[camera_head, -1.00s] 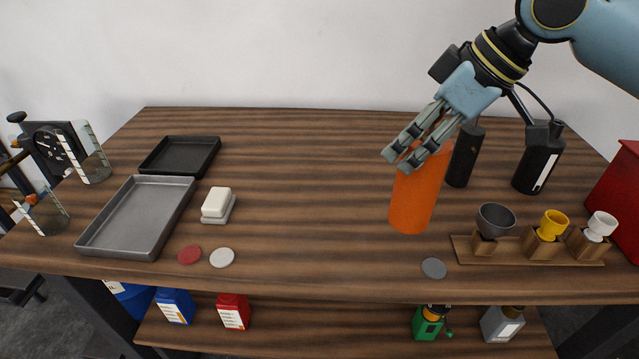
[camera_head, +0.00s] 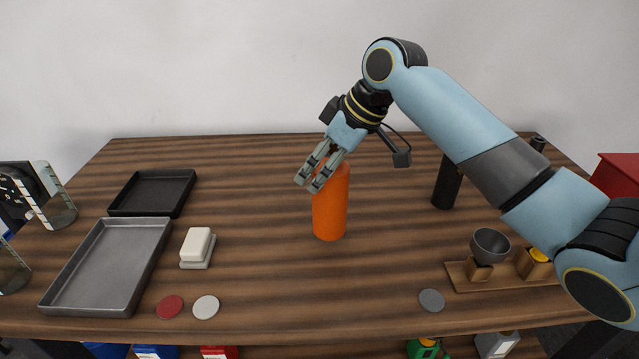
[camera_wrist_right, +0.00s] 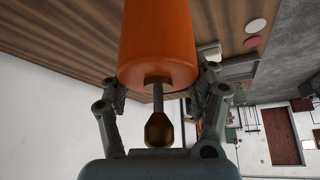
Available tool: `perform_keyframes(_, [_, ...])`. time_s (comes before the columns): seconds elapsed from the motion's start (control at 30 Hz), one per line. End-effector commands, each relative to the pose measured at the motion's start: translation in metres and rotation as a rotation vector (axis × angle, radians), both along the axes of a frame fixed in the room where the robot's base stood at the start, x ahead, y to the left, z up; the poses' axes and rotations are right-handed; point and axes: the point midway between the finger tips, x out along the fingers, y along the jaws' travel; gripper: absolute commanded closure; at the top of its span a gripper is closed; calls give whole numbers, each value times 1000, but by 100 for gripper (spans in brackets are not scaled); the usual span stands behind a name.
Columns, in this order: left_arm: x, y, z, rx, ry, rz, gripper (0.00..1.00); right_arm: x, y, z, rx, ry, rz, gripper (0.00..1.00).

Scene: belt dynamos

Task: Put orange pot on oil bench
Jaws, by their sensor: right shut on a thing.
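The orange pot (camera_head: 330,210) is an upright orange cylinder over the middle of the wooden table. My right gripper (camera_head: 312,180) is at its top, fingers pointing down, shut on it. The right wrist view shows the pot's orange body (camera_wrist_right: 158,45) and a thin stem with a brass knob (camera_wrist_right: 159,129) between the fingers (camera_wrist_right: 160,105). I cannot tell whether the pot's base touches the table. No thing is marked as the oil bench. My left gripper is not in view.
A grey tray (camera_head: 70,308), a black tray (camera_head: 153,193) and a white block (camera_head: 197,243) are at the left. Red (camera_head: 170,307), white (camera_head: 206,307) and grey (camera_head: 431,300) discs lie near the front edge. A wooden rack (camera_head: 462,278) stands right. The table between is clear.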

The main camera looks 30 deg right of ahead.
Motion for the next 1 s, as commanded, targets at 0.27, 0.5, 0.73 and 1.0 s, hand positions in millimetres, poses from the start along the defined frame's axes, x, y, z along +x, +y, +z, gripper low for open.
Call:
perform_keyframes(0.27, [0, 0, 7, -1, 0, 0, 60, 2, 1, -30, 1, 0, 0, 99])
perform_keyframes(0.5, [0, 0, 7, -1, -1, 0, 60, 2, 0, -40, -1, -4, 2, 99])
perform_keyframes(0.73, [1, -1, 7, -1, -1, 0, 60, 2, 0, -43, -1, -3, 1, 99])
perform_keyframes(1.0, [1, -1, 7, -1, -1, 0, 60, 1, 0, -44, -1, -1, 0, 14])
